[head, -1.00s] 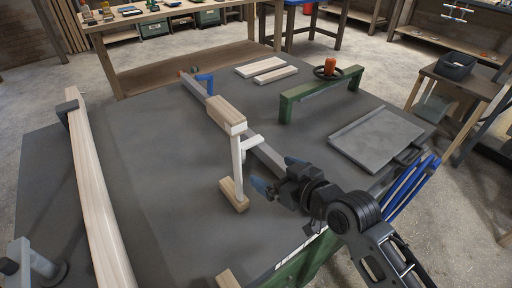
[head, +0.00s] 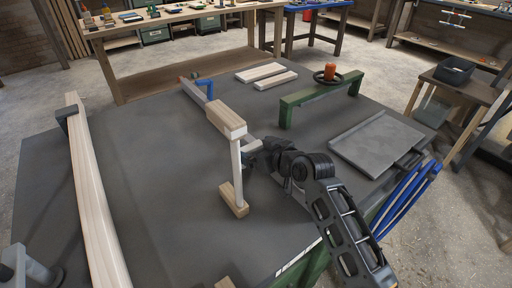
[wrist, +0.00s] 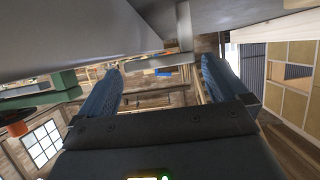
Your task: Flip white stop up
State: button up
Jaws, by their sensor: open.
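A pale grey bar, apparently the stop (wrist: 163,61), shows beyond and between the fingertips. I cannot tell whether they touch it.
A blue stop (head: 206,86) is farther along the rail. A green beam (head: 320,97) and a grey tray (head: 376,143) lie to the right. The tabletop (head: 150,170) left of the post is clear.

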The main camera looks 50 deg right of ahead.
jog(key=shift+w+d+f, duration=0.1)
jog(key=shift+w+f, duration=0.05)
jog(key=shift+w, duration=0.15)
jog(key=c, duration=1.3)
